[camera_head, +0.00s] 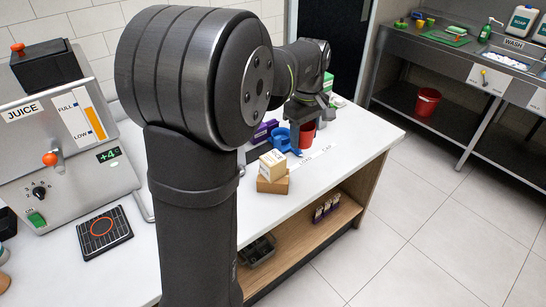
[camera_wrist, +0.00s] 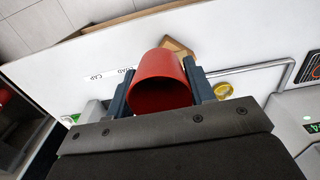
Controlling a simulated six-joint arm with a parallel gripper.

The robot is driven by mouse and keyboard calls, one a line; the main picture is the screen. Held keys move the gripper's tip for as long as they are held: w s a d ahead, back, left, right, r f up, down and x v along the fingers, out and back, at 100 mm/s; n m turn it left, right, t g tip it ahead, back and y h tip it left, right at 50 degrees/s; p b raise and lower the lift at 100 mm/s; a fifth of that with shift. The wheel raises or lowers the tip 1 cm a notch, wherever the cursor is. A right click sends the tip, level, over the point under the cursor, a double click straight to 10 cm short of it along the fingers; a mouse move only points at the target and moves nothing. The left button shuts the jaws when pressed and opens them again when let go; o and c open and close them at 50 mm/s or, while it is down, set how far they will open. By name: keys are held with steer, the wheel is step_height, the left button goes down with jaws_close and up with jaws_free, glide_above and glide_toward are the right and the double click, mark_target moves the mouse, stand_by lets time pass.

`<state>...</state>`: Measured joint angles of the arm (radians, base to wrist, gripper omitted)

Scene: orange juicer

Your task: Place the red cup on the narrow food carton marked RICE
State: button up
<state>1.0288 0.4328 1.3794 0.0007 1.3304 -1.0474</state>
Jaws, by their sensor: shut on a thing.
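The red cup (camera_head: 307,134) is held between the fingers of my gripper (camera_head: 303,114) over the far end of the white counter. In the wrist view the cup (camera_wrist: 160,75) sits between the two dark fingers of my gripper (camera_wrist: 160,88), its open mouth facing the camera. My gripper is shut on the cup. In the head view the arm and gripper hide part of the cup and the area behind it. I cannot read RICE on any carton, so I cannot tell which one is the narrow rice carton.
A blue holder (camera_head: 283,141) stands beside the cup. A purple box (camera_head: 265,130) is behind it. A pale box (camera_head: 273,163) rests on a brown box (camera_head: 272,184). The juice machine (camera_head: 65,135) is at left. A red bucket (camera_head: 427,101) sits under the sink counter.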

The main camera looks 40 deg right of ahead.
steer(key=shift+s+d+f, duration=0.1)
steer(key=shift+s+d, duration=0.05)
steer(key=shift+d, duration=0.05)
glide_above(273, 157)
step_height(273, 157, down, 7)
steer(key=shift+r, duration=0.1)
steer(key=shift+f, duration=1.95)
steer(key=shift+f, duration=0.1)
steer(key=shift+f, duration=0.15)
steer(key=o, duration=0.9)
steer(key=shift+o, duration=0.2)
